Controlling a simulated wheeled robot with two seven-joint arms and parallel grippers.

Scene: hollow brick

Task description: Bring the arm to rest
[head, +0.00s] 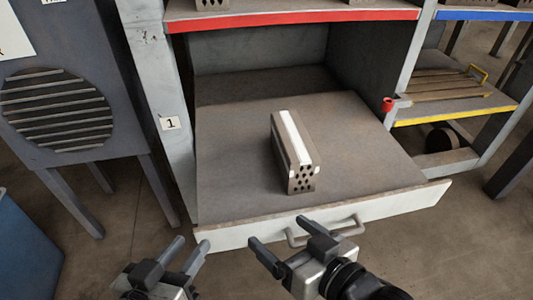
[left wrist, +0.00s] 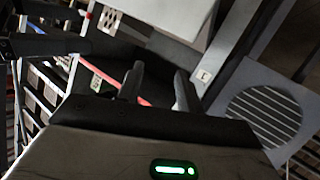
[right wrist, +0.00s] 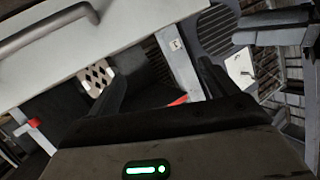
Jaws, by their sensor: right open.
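My left gripper (head: 192,243) is at the bottom of the head view, in front of the drawer's left corner. Its two fingers stand apart with nothing between them, as the left wrist view (left wrist: 159,68) also shows. My right gripper (head: 277,231) is open and empty, just in front of the drawer handle (head: 325,231); I cannot tell whether it touches it. A hollow brick (head: 306,180) with a pale stripe on top lies on the pulled-out drawer (head: 235,170), its holed end facing me. The holed end also shows in the right wrist view (right wrist: 97,77).
A shelf with a red edge (head: 290,18) hangs above the drawer. A yellow-edged shelf (head: 455,115) with slats is at the right. A grey cabinet with a round grille (head: 60,108) stands at the left, and a blue box (head: 25,245) is at the lower left.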

